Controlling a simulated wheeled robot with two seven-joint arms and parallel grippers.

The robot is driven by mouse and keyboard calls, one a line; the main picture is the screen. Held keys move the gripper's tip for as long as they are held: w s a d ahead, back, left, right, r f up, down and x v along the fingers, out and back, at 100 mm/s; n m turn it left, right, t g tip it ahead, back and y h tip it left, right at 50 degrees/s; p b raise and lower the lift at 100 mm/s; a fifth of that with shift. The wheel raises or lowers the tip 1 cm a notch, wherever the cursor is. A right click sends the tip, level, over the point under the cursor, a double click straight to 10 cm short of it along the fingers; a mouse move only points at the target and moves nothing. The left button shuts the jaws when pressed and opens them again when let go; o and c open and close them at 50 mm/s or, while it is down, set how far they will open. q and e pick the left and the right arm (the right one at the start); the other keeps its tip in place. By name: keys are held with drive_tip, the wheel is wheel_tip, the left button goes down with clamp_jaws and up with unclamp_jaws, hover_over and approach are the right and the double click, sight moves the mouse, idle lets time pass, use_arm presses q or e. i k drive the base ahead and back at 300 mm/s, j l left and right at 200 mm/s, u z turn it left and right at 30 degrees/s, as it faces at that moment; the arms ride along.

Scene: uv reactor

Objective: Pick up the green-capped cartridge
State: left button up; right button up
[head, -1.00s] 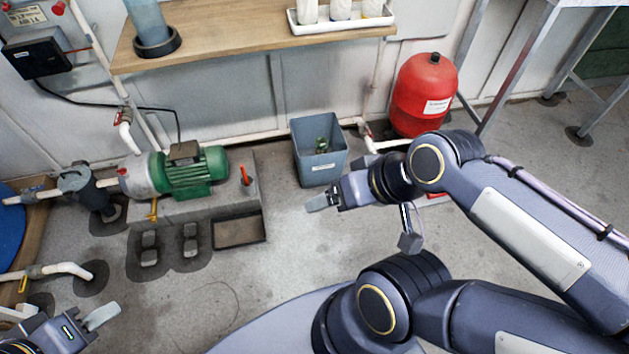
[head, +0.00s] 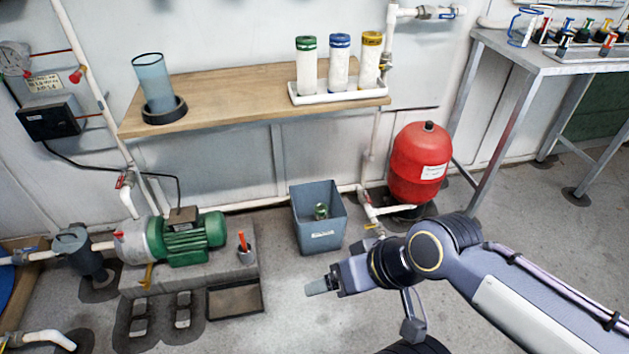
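The green-capped cartridge (head: 306,65) stands upright at the left end of a white tray (head: 338,95) on the wooden shelf. To its right in the same tray stand a blue-capped cartridge (head: 339,62) and a yellow-capped cartridge (head: 370,60). My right gripper (head: 320,287) is low in front of the grey bin, well below the shelf and apart from the cartridges. It is seen from the side, so its finger gap cannot be made out; nothing shows in it. My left gripper is out of view.
A grey bin (head: 320,235) with a green-topped item inside stands under the shelf. A red tank (head: 420,163) is to its right, a green pump (head: 185,238) to its left. A clear blue cylinder (head: 154,85) stands in a black ring on the shelf. A metal table (head: 545,65) is at right.

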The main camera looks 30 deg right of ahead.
sight(305, 45)
drive_tip(key=i+l+u, duration=0.1)
drive_tip(key=i+l, duration=0.3)
drive_tip(key=l, duration=0.25)
drive_tip(key=i+l+u, duration=0.25)
drive_tip(key=i+l, duration=0.15)
drive_tip(key=l, duration=0.25)
